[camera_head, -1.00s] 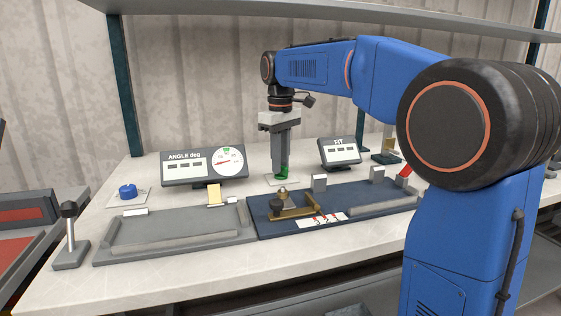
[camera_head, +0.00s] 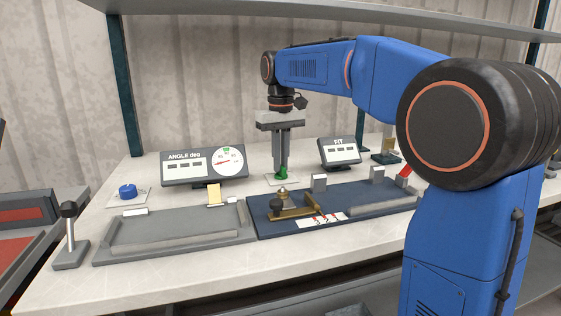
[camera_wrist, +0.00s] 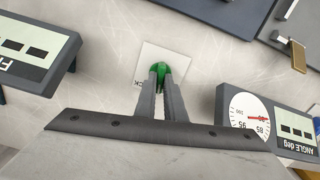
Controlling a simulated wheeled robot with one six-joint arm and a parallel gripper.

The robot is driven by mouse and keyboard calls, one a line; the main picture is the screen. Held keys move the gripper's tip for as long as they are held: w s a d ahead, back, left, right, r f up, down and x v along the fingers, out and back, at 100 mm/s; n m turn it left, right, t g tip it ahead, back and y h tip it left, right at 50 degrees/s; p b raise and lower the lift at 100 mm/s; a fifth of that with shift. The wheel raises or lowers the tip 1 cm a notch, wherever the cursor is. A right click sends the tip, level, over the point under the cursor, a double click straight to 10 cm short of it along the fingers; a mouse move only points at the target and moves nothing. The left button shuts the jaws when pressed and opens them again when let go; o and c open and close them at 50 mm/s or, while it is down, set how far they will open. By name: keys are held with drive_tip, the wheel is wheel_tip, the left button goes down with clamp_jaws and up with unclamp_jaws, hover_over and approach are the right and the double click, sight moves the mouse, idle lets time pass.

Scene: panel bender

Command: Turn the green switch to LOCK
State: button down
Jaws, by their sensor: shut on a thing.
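The green switch (camera_head: 282,174) stands on a small white plate on the table, behind the dark blue fixture. My gripper (camera_head: 281,173) points straight down over it and is shut on its knob. In the wrist view the green switch (camera_wrist: 159,70) sits between my two fingertips (camera_wrist: 160,76). The white plate (camera_wrist: 172,58) carries dark lettering, mostly hidden by a finger; only "CK" can be made out, upside down.
The ANGLE deg display (camera_head: 204,166) stands to the left and the FIT display (camera_head: 339,152) to the right. A blue knob (camera_head: 128,190) is at far left. The grey tray (camera_head: 178,232) and dark blue fixture (camera_head: 375,190) lie in front.

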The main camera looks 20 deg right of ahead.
drive_tip(key=m, duration=0.4)
drive_tip(key=shift+m, duration=0.4)
drive_tip(key=m, duration=0.4)
drive_tip(key=shift+d, duration=0.1)
drive_tip(key=shift+m, duration=0.3)
drive_tip(key=c, duration=1.8)
unclamp_jaws()
drive_tip(key=shift+c, duration=0.2)
wheel_tip(320, 180, up, 17)
drive_tip(key=shift+r, duration=0.2)
